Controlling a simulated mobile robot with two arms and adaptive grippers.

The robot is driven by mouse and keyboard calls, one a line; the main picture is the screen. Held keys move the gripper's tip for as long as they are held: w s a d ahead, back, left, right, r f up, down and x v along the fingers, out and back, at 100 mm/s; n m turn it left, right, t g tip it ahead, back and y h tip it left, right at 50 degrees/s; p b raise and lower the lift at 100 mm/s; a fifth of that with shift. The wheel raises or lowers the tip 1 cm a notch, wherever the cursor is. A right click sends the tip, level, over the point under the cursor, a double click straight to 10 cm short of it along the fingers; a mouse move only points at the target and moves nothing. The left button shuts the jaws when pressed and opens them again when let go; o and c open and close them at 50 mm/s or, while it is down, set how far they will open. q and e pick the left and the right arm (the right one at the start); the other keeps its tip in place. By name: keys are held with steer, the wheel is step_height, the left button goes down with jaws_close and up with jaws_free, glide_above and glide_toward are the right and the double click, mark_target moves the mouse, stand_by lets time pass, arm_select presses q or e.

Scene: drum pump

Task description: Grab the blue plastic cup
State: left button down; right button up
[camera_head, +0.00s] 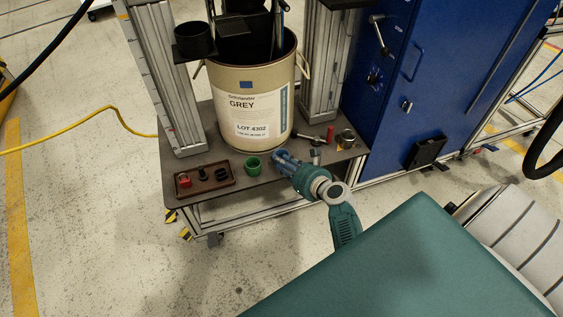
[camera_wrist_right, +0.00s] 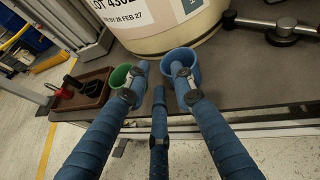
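The blue plastic cup (camera_wrist_right: 182,54) stands on the dark bench beside the drum, its open top visible in the wrist view. My right gripper (camera_head: 281,157) is low at the bench's front edge, just right of the green cup (camera_head: 253,166). Its blue fingers also show in the wrist view (camera_wrist_right: 162,78), spread apart. The right-hand finger overlaps the blue cup; I cannot tell whether it touches it or enters it. The left-hand finger is between the blue and green cups (camera_wrist_right: 121,75). In the head view the fingers largely hide the blue cup. My left gripper is not in view.
A large drum labelled GREY (camera_head: 251,100) stands close behind the cups. A brown tray (camera_head: 205,188) with small parts lies left. A red-handled lever (camera_head: 329,134) and a metal cup (camera_head: 346,139) are right. A blue cabinet (camera_head: 400,70) borders the bench.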

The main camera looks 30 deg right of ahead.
steer(key=x, duration=0.3)
steer(key=shift+d+f+b, duration=0.1)
steer(key=shift+d+b, duration=0.05)
steer(key=shift+b, duration=0.25)
jaws_close()
